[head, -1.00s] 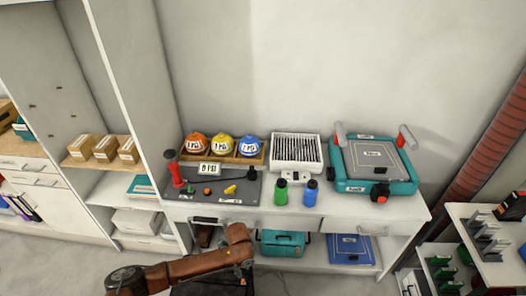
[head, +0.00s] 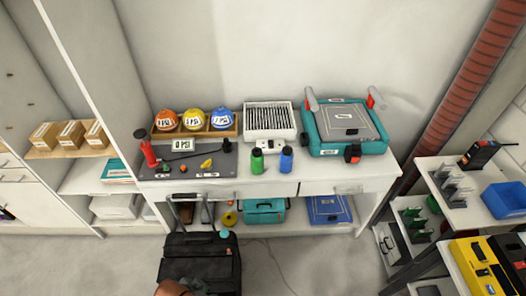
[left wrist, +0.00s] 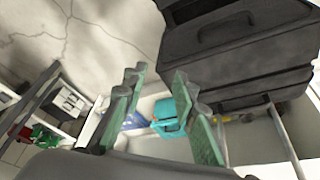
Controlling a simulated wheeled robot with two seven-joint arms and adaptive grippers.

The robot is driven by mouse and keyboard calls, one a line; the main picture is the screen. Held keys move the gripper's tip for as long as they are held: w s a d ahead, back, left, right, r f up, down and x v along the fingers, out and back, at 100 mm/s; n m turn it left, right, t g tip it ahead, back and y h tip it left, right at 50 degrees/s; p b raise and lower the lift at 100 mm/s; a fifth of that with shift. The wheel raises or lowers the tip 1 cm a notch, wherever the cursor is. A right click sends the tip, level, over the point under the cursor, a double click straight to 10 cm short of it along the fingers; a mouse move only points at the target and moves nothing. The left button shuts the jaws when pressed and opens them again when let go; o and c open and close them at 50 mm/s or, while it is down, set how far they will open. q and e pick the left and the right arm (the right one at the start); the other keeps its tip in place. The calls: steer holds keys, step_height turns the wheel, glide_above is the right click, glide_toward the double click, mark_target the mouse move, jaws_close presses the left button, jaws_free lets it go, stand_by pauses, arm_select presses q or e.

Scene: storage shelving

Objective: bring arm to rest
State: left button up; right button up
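My left gripper (left wrist: 155,95) shows in the left wrist view with its two green-padded fingers spread apart and nothing between them. Beyond the fingers are a teal case (left wrist: 168,112) on the low shelf and a black suitcase (left wrist: 235,50). In the head view only a brown piece of my arm shows at the bottom edge, in front of the black suitcase (head: 200,262); the gripper itself is out of that view. My right gripper is in neither view.
A white workbench (head: 300,188) holds three balls, a green bottle (head: 257,161), a blue bottle (head: 286,159) and a teal machine (head: 343,127). A shelf rack (head: 455,215) stands at the right. Floor between suitcase and rack is clear.

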arm_select(q)
steer(key=s+a+r+n+y, duration=0.3)
steer(key=s+a+n, duration=0.4)
steer(key=s+a, duration=0.7)
step_height(320, 180, down, 25)
steer(key=s+g+p, duration=0.1)
steer(key=s+p, duration=0.1)
steer(key=p, duration=0.1)
steer(key=s+f+g+p, duration=0.1)
steer(key=s+f+p, duration=0.1)
steer(key=s+f, duration=1.3)
steer(key=s, duration=0.5)
steer(key=shift+f+m+g, duration=0.25)
steer(key=shift+m+g, duration=0.05)
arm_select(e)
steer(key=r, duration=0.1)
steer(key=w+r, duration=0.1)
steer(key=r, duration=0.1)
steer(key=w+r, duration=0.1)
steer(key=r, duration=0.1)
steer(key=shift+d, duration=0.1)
